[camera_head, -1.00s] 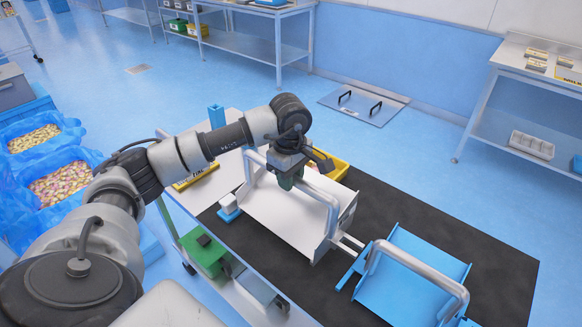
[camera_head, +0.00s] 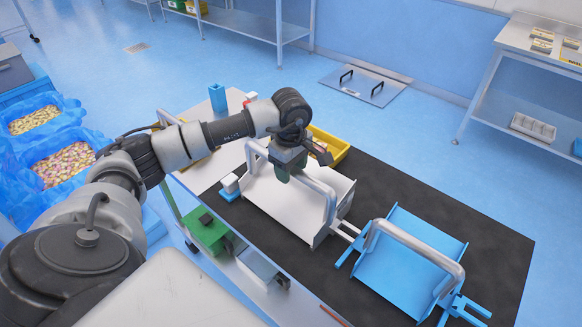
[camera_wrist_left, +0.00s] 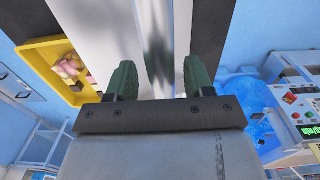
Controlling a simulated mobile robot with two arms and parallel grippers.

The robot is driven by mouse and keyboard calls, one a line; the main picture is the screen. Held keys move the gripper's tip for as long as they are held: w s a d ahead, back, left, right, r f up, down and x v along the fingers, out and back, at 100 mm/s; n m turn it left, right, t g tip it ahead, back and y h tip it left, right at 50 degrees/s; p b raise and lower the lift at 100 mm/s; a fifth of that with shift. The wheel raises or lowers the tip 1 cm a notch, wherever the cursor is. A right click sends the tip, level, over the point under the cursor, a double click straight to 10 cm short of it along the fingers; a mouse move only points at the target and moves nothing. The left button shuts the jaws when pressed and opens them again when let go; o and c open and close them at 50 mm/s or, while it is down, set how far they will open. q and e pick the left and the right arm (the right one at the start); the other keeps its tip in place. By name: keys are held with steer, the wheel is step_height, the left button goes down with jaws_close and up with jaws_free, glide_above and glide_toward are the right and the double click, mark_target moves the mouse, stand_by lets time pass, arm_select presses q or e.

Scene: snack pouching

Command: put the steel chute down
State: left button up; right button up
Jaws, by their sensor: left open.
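My left gripper (camera_head: 284,175) is over the chute, pointing down. In the left wrist view my left gripper (camera_wrist_left: 158,80) is open, its green fingers on either side of a shiny steel bar (camera_wrist_left: 157,45), with visible gaps. My right gripper is not in view.
A blue chute (camera_head: 408,262) with a grey handle stands at the right. A yellow bin (camera_head: 334,143) sits just behind the steel chute, and a small blue-and-white block (camera_head: 229,187) is at its left. Bare mat lies at the far right.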

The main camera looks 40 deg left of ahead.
arm_select(q)
step_height(320, 180, up, 10)
steer(key=b, duration=0.2)
steer(key=shift+r+b, duration=0.2)
steer(key=shift+b, duration=0.15)
steer(key=shift+r, duration=0.75)
steer(key=shift+f, duration=0.1)
